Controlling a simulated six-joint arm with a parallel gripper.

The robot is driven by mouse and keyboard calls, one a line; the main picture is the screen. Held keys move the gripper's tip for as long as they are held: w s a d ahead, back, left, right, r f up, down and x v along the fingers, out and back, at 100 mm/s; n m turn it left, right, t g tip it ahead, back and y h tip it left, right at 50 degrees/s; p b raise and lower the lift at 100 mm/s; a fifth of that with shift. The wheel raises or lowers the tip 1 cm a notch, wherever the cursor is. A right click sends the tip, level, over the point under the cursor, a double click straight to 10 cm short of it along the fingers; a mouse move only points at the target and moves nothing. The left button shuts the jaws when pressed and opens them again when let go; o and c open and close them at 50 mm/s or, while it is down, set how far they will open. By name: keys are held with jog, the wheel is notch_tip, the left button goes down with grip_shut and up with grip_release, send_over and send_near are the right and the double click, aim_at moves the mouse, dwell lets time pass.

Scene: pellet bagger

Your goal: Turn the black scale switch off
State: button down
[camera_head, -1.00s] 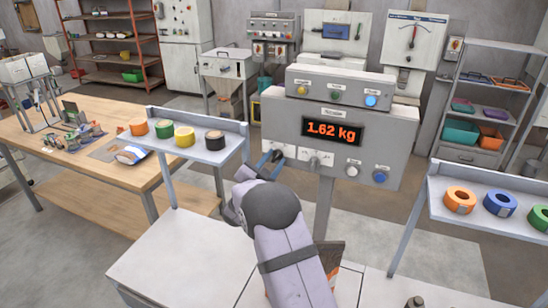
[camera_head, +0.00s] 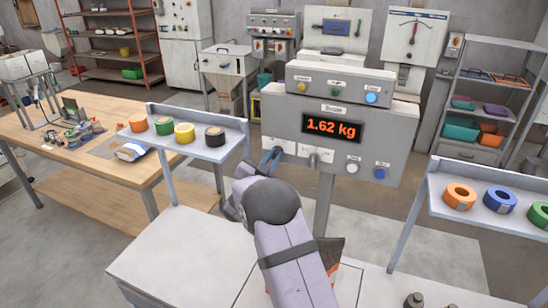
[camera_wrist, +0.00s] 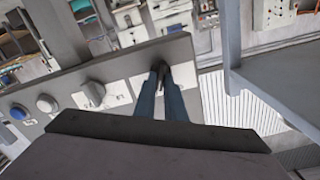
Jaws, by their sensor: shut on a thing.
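A grey scale box (camera_head: 285,125) on a post has a lit red readout of 1.62 kg. Low on its front, two toggle levers sit on white plates. My gripper (camera_head: 271,158) is at the left lever, its blue fingers against the panel. In the wrist view my gripper (camera_wrist: 164,76) is shut on a black lever, the black switch (camera_wrist: 161,69), whose tip shows between the fingertips. The second lever (camera_head: 314,158) stands free to its right; it also shows in the wrist view (camera_wrist: 94,93). The labels are too small to read.
A white knob (camera_head: 352,168) and a blue knob (camera_head: 380,173) sit right of the levers. A shelf of tape rolls (camera_head: 205,150) stands close left of my gripper, another shelf (camera_head: 485,212) at right. A white table (camera_head: 185,255) lies below.

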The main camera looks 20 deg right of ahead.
jog(key=n+p, duration=0.1)
jog(key=n, duration=0.4)
jog(key=n+p, duration=0.1)
jog(key=n, duration=0.4)
jog(key=shift+w+a+n, duration=0.2)
jog(key=shift+n, duration=0.1)
dwell(0.4)
jog(key=c, duration=1.8)
grip_release()
jog(key=shift+s+a, duration=0.1)
jog(key=shift+b+v, duration=1.75)
jog(key=shift+v, duration=1.8)
